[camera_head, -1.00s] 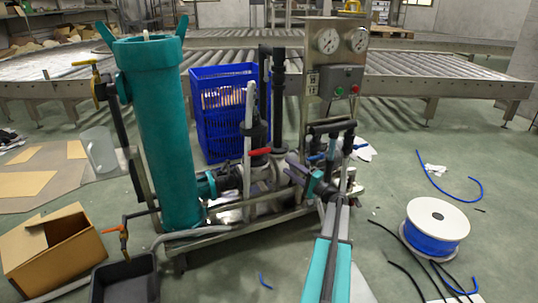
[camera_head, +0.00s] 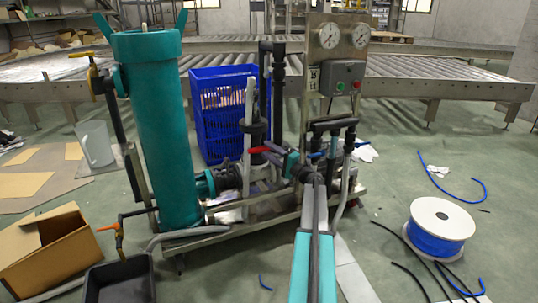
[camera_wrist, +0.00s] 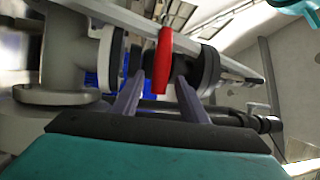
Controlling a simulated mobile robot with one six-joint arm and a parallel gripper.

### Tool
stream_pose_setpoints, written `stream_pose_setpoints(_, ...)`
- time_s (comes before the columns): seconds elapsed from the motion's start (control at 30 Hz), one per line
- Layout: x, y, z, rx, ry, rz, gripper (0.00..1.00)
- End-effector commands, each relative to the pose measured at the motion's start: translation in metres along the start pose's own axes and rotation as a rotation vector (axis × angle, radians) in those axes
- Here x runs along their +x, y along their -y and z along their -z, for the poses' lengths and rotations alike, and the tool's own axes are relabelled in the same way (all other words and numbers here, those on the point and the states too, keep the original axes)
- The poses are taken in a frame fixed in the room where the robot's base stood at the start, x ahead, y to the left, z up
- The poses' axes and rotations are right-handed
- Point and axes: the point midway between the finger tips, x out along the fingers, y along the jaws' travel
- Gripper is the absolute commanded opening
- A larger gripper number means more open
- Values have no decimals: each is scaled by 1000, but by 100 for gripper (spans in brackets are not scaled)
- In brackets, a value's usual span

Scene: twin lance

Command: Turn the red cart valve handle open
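The red valve handle (camera_head: 261,149) is on the pipework in the middle of the cart (camera_head: 225,232), left of my gripper (camera_head: 277,153). In the wrist view the red handle (camera_wrist: 164,62) hangs down in front of a dark valve body (camera_wrist: 205,65). Its lower end shows between the two grey fingertips of my gripper (camera_wrist: 160,77). The fingers are apart, with a gap on each side of the handle. I cannot tell how deep the handle sits between them.
A tall teal filter tank (camera_head: 163,135) stands at the cart's left. A gauge panel (camera_head: 337,60) rises at the right. A blue crate (camera_head: 222,125) is behind. A grey pipe flange (camera_wrist: 65,95) lies close left in the wrist view. A cable spool (camera_head: 437,228) is on the floor.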

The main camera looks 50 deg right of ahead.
Motion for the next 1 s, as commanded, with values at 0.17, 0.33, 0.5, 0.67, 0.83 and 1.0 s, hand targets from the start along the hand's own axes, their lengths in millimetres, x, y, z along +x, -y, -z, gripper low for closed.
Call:
stream_pose_setpoints(0.17, 7, 0, 0, 0, 0, 0, 40)
stream_pose_setpoints(0.33, 7, 0, 0, 0, -1, -1, 40)
stream_pose_setpoints(0.5, 7, 0, 0, 0, -1, -1, 28)
stream_pose_setpoints(0.67, 7, 0, 0, 0, -1, 0, 1)
stream_pose_setpoints(0.83, 7, 0, 0, -3, 0, -2, 0)
stream_pose_setpoints(1.0, 7, 2, 1, -25, 4, -10, 0)
